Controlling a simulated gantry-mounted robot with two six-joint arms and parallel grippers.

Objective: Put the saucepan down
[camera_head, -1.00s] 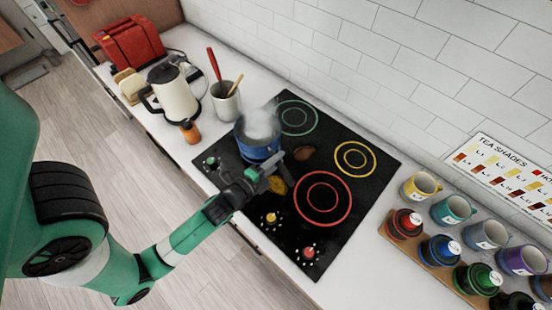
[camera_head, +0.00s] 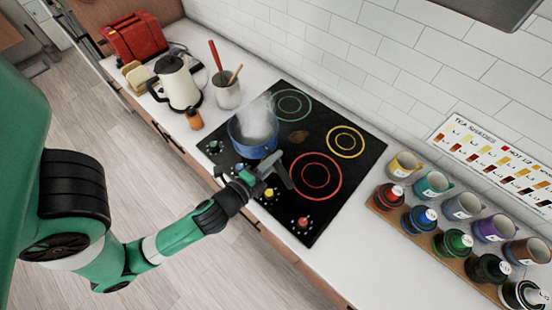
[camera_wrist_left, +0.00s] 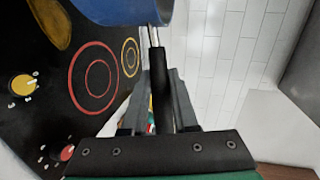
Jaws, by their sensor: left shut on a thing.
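The blue saucepan (camera_head: 253,148) is over the left part of the black hob (camera_head: 333,220), its open top facing my head camera and steam rising from it. I cannot tell whether its base touches the hob. My left gripper (camera_head: 270,179) is shut on the saucepan's handle, to the lower right of the pan. In the left wrist view the dark handle (camera_wrist_left: 159,85) runs up between the fingers to the blue pan wall (camera_wrist_left: 115,8). The hob directly under the pan is hidden. My right gripper is not in view.
Green (camera_head: 293,104), yellow (camera_head: 345,141) and red (camera_head: 316,176) rings on the hob are bare. Mugs and a rack of coloured jars (camera_head: 421,218) stand right.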

